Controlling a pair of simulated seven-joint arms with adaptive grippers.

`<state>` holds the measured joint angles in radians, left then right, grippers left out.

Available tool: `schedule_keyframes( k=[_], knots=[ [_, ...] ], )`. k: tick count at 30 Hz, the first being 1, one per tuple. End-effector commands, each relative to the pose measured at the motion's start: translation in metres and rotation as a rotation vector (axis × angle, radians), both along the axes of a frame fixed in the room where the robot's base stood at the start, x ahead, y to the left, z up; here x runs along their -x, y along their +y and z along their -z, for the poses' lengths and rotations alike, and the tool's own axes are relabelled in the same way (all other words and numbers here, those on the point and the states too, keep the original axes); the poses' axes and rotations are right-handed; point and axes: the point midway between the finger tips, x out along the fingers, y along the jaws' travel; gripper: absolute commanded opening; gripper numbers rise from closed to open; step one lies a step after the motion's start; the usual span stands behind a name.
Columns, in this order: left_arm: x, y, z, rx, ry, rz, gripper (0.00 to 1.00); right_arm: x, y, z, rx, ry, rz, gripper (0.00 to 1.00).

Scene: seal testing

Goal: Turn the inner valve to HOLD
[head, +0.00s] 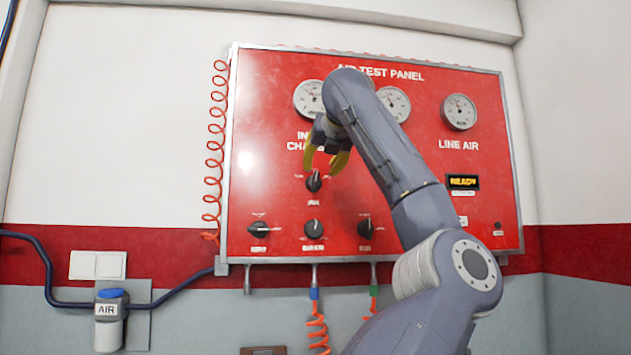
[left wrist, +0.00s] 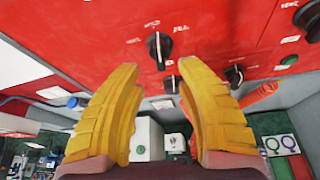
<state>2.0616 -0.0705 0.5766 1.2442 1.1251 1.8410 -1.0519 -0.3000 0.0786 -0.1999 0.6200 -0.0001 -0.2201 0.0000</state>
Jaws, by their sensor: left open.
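The upper black knob (head: 314,182), below the partly hidden "IN… CHA…" lettering, sits on the red air test panel (head: 270,120). I take it as the inner valve. In the left wrist view this knob (left wrist: 158,48) shows a white pointer mark roughly upright in the picture, with small labels around it too blurred to read surely. My left gripper (head: 326,164) has yellow fingers, spread and empty, just above the knob in the head view. In the left wrist view the open fingers (left wrist: 163,75) lie either side of the knob's column, apart from it. My right gripper is not in view.
Lower knobs stand in a row: left (head: 259,230), middle (head: 313,229) and right (head: 365,228). My arm hides part of the panel's middle. An orange coiled hose (head: 214,150) hangs at the panel's left edge.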

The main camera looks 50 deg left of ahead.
Motion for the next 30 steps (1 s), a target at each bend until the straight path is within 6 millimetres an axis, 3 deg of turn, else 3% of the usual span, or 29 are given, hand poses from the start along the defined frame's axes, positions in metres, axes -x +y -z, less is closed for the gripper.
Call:
schedule_keyframes(
  k=[6,15,30],
  knots=[
    [-0.016,0.032,0.015,0.0,0.003,-0.003,0.36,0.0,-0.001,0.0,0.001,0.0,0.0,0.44],
    [-0.029,0.057,0.026,0.0,0.002,-0.002,0.36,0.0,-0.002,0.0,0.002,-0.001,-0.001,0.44],
    [-0.034,0.064,0.029,0.0,0.001,0.0,0.36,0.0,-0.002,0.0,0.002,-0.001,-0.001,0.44]
  ],
)
